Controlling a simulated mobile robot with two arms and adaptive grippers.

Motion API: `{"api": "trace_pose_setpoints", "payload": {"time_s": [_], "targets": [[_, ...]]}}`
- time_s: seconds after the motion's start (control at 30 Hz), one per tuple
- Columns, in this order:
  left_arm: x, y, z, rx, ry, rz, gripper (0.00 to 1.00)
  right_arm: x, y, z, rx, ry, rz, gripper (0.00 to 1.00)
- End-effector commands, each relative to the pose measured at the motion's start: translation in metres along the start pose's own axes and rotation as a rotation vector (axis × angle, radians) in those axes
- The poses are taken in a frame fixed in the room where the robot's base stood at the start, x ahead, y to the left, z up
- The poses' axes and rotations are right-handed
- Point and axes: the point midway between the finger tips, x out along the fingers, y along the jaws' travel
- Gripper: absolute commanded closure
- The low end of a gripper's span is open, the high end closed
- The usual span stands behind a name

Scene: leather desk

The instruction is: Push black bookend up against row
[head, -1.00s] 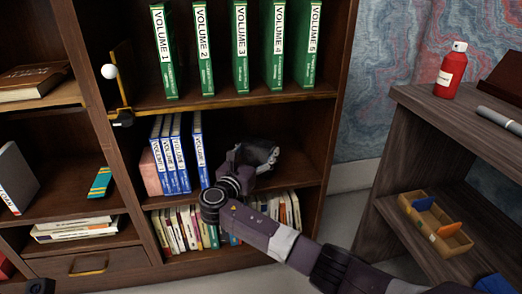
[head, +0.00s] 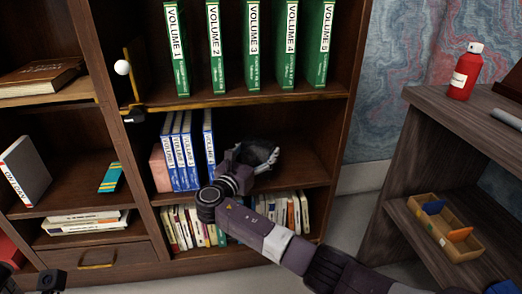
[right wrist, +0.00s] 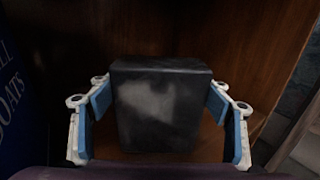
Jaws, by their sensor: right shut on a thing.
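The row of blue volumes (head: 181,155) stands on the middle shelf, with one blue volume (head: 209,140) a narrow gap to the right of the others. My right gripper (head: 264,158) is on that shelf, to the right of this volume. In the right wrist view, the black bookend (right wrist: 158,105) is a dark upright block between the fingers, and the gripper is shut on it. A blue cover (right wrist: 12,90) shows at the left edge there, apart from the bookend. In the head view the bookend cannot be told from the dark gripper. Only dark parts, perhaps my left arm's, show at the lower left.
A pink block (head: 160,168) stands left of the blue row. The shelf's right wall (head: 343,115) bounds the space; the shelf board right of my gripper is bare.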

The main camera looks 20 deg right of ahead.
Motion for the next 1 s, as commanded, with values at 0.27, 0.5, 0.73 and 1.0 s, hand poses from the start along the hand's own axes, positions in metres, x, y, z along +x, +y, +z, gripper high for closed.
{"api": "trace_pose_setpoints", "payload": {"time_s": [0.27, 0.5, 0.73, 1.0], "targets": [[0.002, 0.000, -0.001, 0.001, 0.008, 0.004, 0.74, -0.007, 0.009, -0.001, 0.001, 0.003, 0.006, 0.86], [0.003, 0.001, -0.002, 0.002, 0.017, 0.007, 0.74, -0.011, 0.015, -0.001, 0.000, 0.002, 0.006, 0.86], [0.002, 0.000, -0.001, 0.002, 0.016, 0.005, 0.74, -0.015, 0.021, -0.001, 0.000, 0.002, 0.005, 0.86], [0.002, 0.000, -0.001, 0.002, 0.018, 0.005, 0.74, -0.020, 0.027, -0.001, 0.000, 0.002, 0.006, 0.86]]}}
